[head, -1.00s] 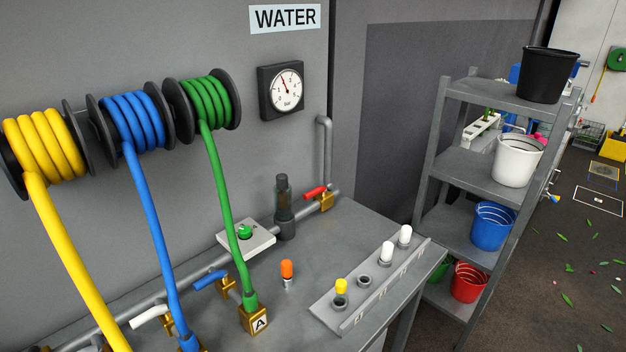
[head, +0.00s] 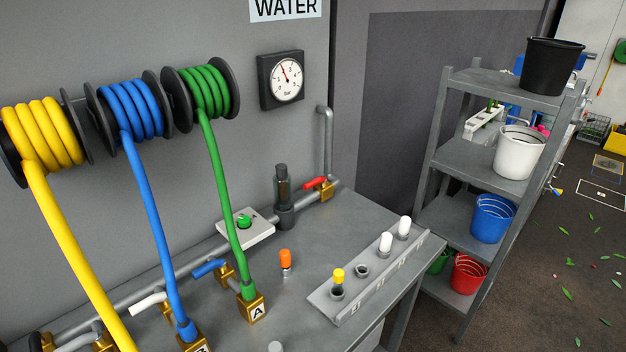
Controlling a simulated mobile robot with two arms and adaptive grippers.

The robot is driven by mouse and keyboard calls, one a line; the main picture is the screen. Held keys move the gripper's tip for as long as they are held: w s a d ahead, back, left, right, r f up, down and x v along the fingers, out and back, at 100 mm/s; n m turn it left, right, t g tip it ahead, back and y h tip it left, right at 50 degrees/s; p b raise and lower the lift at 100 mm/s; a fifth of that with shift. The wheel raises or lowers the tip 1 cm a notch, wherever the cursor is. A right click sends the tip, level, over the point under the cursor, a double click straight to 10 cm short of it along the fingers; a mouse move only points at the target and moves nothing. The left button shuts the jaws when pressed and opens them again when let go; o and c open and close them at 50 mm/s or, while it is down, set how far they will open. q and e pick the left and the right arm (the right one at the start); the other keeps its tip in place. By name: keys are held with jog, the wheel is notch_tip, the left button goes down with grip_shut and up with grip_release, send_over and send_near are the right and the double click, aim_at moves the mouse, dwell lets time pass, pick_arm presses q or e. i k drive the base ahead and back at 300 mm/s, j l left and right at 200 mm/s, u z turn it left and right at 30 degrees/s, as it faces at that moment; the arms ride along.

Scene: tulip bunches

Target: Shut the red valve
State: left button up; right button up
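The red valve lever (head: 314,183) sits on a brass valve body (head: 325,190) at the far right end of the grey pipe, at the back of the metal bench. The lever points left, roughly along the pipe. A grey pipe (head: 326,140) rises from just behind the valve and bends into the wall. Neither of my grippers shows in the head view.
A dark filter cylinder (head: 283,190) stands just left of the red valve. A green-button box (head: 244,227), an orange-capped vial (head: 285,261) and a rack (head: 375,280) with capped vials occupy the bench (head: 320,235). A shelf (head: 465,155) with buckets stands right.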

aim_at(322, 180)
jog(key=i+l, duration=0.15)
jog(key=l, duration=0.3)
jog(key=i+l+u, duration=0.1)
jog(key=l, duration=0.35)
jog(key=i+l+u, duration=0.1)
jog(key=l, duration=0.4)
jog(key=i+l, duration=0.25)
jog(key=l, duration=0.2)
jog(key=i+l+u, duration=0.1)
jog(key=l, duration=0.4)
jog(key=i+l, duration=0.15)
jog(key=l, duration=0.35)
jog(key=j+u, duration=0.05)
